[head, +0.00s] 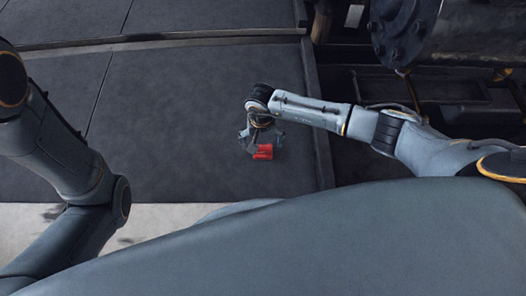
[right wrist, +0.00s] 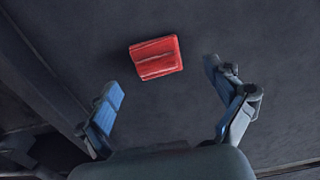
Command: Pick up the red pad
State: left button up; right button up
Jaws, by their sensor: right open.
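The red pad (right wrist: 156,58) lies on the dark floor, ribbed on top, ahead of the fingertips in the right wrist view. In the head view the red pad (head: 264,152) shows just below my right gripper (head: 261,138). My right gripper also shows in the right wrist view (right wrist: 164,80), its blue-padded fingers spread wide with nothing between them. The pad looks apart from both fingers; the height of the gripper above it is hard to tell. My left arm shows at the left of the head view, but its gripper is not visible.
A raised edge (head: 318,120) runs right of the pad, with dark machinery (head: 402,30) beyond. The dark floor (head: 180,100) left of the pad is clear.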

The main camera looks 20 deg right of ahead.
aim_at(263, 147)
notch_tip(263, 147, down, 4)
jog(key=shift+s+d+r+b, duration=0.1)
jog(key=shift+s+b, duration=0.05)
jog(key=shift+b, duration=1.05)
jog(key=c, duration=1.2)
